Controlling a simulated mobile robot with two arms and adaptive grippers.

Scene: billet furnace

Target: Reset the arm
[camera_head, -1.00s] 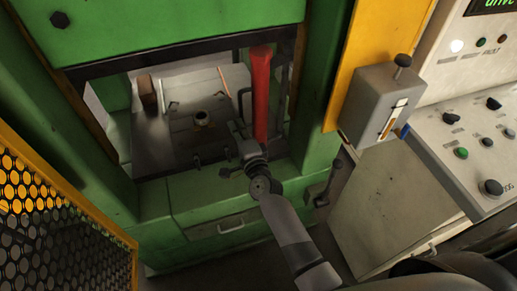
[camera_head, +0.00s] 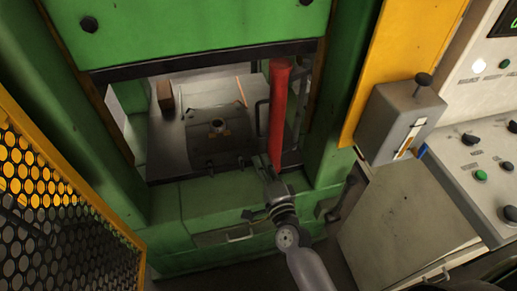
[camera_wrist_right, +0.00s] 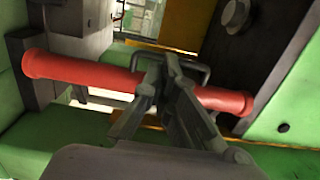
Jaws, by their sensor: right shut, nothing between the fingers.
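My right gripper (camera_head: 262,164) is shut and empty in front of the lower end of the red post (camera_head: 279,100) at the right side of the green machine's opening. In the right wrist view the closed fingers (camera_wrist_right: 165,75) overlap the middle of the red post (camera_wrist_right: 85,72); I cannot tell whether they touch it. The forearm comes up from the bottom of the head view. My left gripper is not in view.
A yellow mesh guard (camera_head: 40,210) stands left. A lever box (camera_head: 395,120) and a control panel (camera_head: 480,165) stand right.

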